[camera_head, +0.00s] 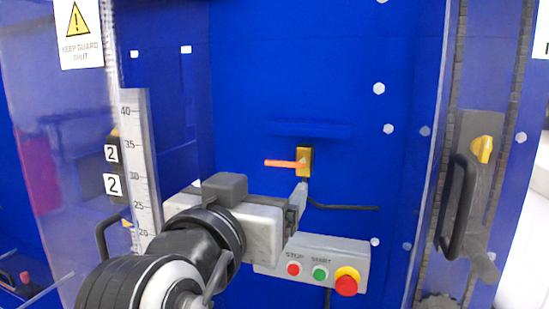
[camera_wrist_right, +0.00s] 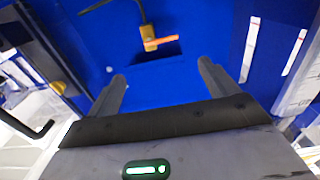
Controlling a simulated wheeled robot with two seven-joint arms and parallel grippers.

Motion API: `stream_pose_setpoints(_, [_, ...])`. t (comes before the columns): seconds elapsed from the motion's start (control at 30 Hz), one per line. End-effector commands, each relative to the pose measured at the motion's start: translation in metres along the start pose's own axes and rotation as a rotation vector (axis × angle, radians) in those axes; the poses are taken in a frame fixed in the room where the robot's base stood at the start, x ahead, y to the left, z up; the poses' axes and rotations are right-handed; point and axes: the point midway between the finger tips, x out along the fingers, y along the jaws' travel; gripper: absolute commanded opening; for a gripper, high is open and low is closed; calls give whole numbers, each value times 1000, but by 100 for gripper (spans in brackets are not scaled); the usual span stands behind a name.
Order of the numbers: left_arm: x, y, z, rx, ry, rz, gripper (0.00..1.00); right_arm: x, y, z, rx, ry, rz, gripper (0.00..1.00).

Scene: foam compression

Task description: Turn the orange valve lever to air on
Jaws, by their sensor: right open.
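The orange valve lever (camera_head: 284,163) points left, roughly level, from its yellow valve body (camera_head: 305,161) on the blue panel. In the right wrist view the lever (camera_wrist_right: 160,42) and the yellow body (camera_wrist_right: 147,37) show beyond the fingertips. My right gripper (camera_head: 301,196) is just below the valve in the head view, apart from the lever as far as I can see. In the wrist view its two fingers (camera_wrist_right: 162,70) are spread wide with nothing between them. My left gripper is not in view.
A grey button box (camera_head: 333,252) with stop, start and a red emergency button is below my right gripper. A black cable (camera_head: 345,207) runs beside it. A ruler scale (camera_head: 141,165) and clear guard stand left; a hinged door with a black handle (camera_head: 457,205) is right.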

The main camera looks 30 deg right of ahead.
Motion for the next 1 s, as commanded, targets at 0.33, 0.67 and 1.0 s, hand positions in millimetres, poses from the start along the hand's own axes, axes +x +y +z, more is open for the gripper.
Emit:
stream_pose_setpoints(0.33, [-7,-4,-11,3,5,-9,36,77,1,-2,-8,2,6,85])
stream_pose_setpoints(0.67, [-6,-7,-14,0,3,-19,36,112,0,0,-4,1,1,85])
stream_pose_setpoints(1.0, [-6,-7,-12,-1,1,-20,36,114,0,0,-3,0,0,77])
